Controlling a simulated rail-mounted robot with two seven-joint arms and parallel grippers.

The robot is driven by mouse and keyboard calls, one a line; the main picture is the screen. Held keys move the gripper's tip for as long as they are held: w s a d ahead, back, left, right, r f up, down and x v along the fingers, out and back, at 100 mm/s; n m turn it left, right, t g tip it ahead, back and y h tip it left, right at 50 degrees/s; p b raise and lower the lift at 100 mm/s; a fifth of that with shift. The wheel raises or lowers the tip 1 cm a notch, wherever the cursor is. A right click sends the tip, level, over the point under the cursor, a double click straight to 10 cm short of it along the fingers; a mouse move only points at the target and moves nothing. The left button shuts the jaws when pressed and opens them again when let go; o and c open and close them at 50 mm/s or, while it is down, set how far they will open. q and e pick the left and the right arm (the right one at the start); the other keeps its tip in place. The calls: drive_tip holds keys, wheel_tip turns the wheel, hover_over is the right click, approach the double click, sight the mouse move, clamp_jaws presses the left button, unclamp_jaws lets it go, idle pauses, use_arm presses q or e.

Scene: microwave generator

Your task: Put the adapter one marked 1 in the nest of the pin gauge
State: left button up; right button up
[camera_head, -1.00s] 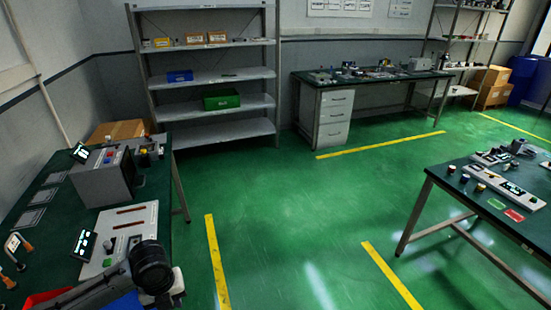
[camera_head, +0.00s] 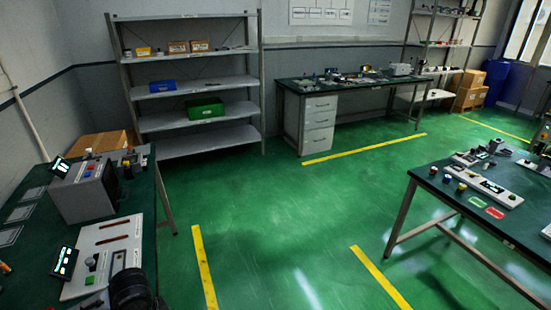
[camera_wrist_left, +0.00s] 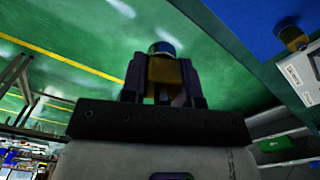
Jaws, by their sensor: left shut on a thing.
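My left gripper (camera_wrist_left: 164,85) is shut on a short brass-coloured piece (camera_wrist_left: 165,68) with a blue top in a metal rim, seen in the left wrist view. Its mark cannot be read, so I cannot tell if it is adapter one. Green floor lies behind it. Another small brass piece (camera_wrist_left: 293,38) stands on a table at the upper right of that view. In the head view several small coloured-top pieces (camera_head: 461,187) stand on the right table beside a white panel (camera_head: 485,183). I cannot tell which device is the pin gauge. My right gripper is not in view.
The left bench (camera_head: 30,262) carries a grey box device (camera_head: 85,192), a white slotted panel (camera_head: 112,240) and a dark display (camera_head: 65,262). A shelf rack (camera_head: 200,78) and a back bench (camera_head: 345,86) stand beyond. The green floor (camera_head: 270,220) between the tables is clear.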

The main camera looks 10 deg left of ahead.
use_arm(q)
drive_tip(key=s+d+n, duration=0.2)
drive_tip(key=d+n, duration=0.6)
drive_tip(key=w+d+r+m, duration=0.1)
drive_tip(key=w+d+r, duration=0.3)
drive_tip(key=r, duration=0.3)
drive_tip(key=w+d+r+m, duration=0.1)
drive_tip(key=w+d+r, duration=0.25)
drive_tip(key=r, duration=0.45)
use_arm(e)
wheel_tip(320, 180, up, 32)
drive_tip(key=p, duration=3.1)
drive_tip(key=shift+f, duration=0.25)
use_arm(q)
drive_tip(key=s+r, duration=0.4)
drive_tip(key=r, duration=1)
drive_tip(key=s+r, duration=0.4)
drive_tip(key=r, duration=1)
drive_tip(key=shift+a, duration=0.2)
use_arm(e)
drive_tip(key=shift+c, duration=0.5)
